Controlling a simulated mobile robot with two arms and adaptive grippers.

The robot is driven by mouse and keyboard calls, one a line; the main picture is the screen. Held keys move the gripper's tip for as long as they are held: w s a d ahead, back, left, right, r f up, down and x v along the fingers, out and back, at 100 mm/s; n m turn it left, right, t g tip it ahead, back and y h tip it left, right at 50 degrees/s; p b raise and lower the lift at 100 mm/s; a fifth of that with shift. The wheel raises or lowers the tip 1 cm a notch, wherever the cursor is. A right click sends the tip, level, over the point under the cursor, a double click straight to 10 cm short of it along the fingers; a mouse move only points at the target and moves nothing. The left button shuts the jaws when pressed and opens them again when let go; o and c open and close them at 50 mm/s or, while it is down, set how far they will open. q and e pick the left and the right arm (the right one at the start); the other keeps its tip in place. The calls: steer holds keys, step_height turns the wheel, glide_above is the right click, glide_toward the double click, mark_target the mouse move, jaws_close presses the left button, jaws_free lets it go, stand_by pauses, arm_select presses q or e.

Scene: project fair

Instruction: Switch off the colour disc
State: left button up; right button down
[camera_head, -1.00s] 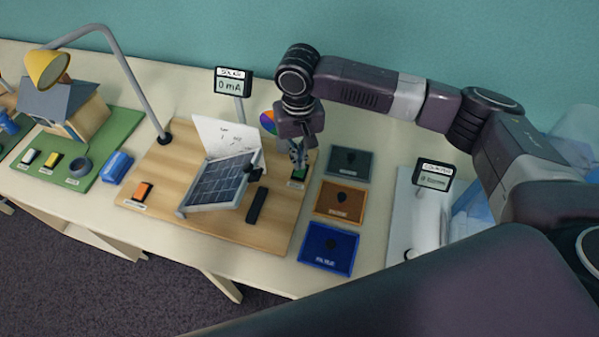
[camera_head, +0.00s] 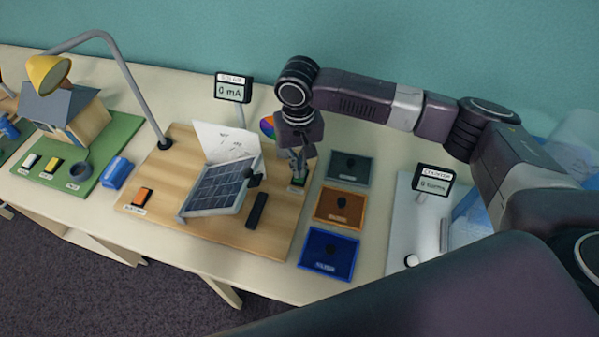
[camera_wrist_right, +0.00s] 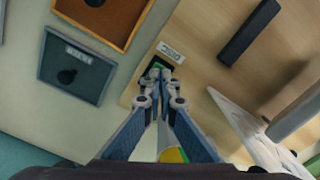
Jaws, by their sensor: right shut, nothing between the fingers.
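The colour disc (camera_head: 267,126) stands at the back of the wooden board, partly hidden behind my right gripper and the white card. A small part of it shows at the bottom of the right wrist view (camera_wrist_right: 173,155). The disc's green switch (camera_head: 299,183) is at the board's right edge, with a label reading DISC (camera_wrist_right: 171,52) beside it. My right gripper (camera_head: 298,172) points down, shut and empty, with its fingertips at the switch. In the right wrist view the fingertips (camera_wrist_right: 159,76) cover much of the switch. I cannot tell whether they touch it. My left gripper is not in view.
A tilted solar panel (camera_head: 220,187), a black bar (camera_head: 257,210) and an orange switch (camera_head: 142,196) are on the same board (camera_head: 230,230). A SOLAR display (camera_head: 233,88) stands behind. Grey (camera_head: 349,166), orange (camera_head: 324,206) and blue (camera_head: 345,265) trays lie to the right.

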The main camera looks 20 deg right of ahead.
steer(key=shift+s+f, duration=0.1)
steer(key=shift+f, duration=1.05)
stand_by(1.0)
step_height(320, 180, up, 2)
steer(key=p, duration=0.2)
steer(key=shift+r+p, duration=0.2)
steer(key=shift+p, duration=0.2)
step_height(320, 180, up, 5)
steer(key=p, duration=0.6)
steer(key=shift+f, duration=0.1)
steer(key=shift+f, duration=0.1)
